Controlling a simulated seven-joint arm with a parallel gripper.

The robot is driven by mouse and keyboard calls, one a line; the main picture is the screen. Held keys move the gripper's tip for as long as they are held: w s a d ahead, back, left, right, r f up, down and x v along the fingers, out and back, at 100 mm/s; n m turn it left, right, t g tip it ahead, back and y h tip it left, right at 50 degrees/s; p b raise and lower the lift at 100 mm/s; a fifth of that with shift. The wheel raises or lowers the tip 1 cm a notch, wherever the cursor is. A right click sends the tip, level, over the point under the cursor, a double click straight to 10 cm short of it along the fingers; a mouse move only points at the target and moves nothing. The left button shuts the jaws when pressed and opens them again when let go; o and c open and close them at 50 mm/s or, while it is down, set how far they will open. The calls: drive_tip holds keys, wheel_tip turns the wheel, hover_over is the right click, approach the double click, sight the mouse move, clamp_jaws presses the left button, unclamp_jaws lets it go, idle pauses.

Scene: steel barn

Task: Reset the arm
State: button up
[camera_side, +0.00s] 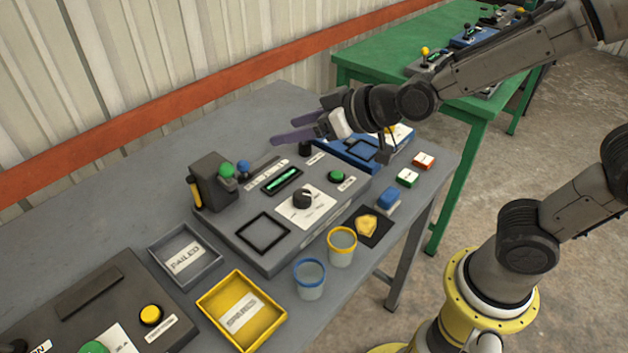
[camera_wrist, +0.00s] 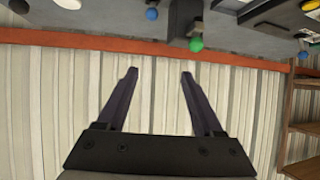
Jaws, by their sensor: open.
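My gripper (camera_side: 293,128) is open and empty in the side view, held level above the back right part of the grey table (camera_side: 105,178). Its two fingers point left toward the corrugated wall. In the wrist view my gripper (camera_wrist: 158,72) shows spread fingers with nothing between them and the wall behind. My arm reaches in from the right in the side view. Below and in front of the fingers stands a grey control panel (camera_side: 228,222) with a black knob (camera_side: 302,197), a green button (camera_side: 336,176) and a lit green display (camera_side: 283,181).
A dark lever box (camera_side: 212,180) with green and blue balls stands left of the gripper. A blue device (camera_side: 335,155) lies beneath my wrist. A grey FAILED tray (camera_side: 158,257), a yellow tray (camera_side: 212,309) and two cups (camera_side: 341,247) stand toward the front. A green table (camera_side: 365,62) is behind.

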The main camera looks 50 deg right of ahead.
drive_tip(key=s+d+m+g+h, duration=0.1)
drive_tip(key=s+d+g, duration=0.2)
drive_tip(key=s, duration=0.8)
drive_tip(key=s+d+m+g+h, duration=0.1)
drive_tip(key=s+d+g, duration=0.2)
drive_tip(key=s+d, duration=0.4)
drive_tip(key=s, duration=0.4)
drive_tip(key=shift+s+f+h, duration=0.15)
drive_tip(key=shift+h, duration=0.15)
idle(1.9)
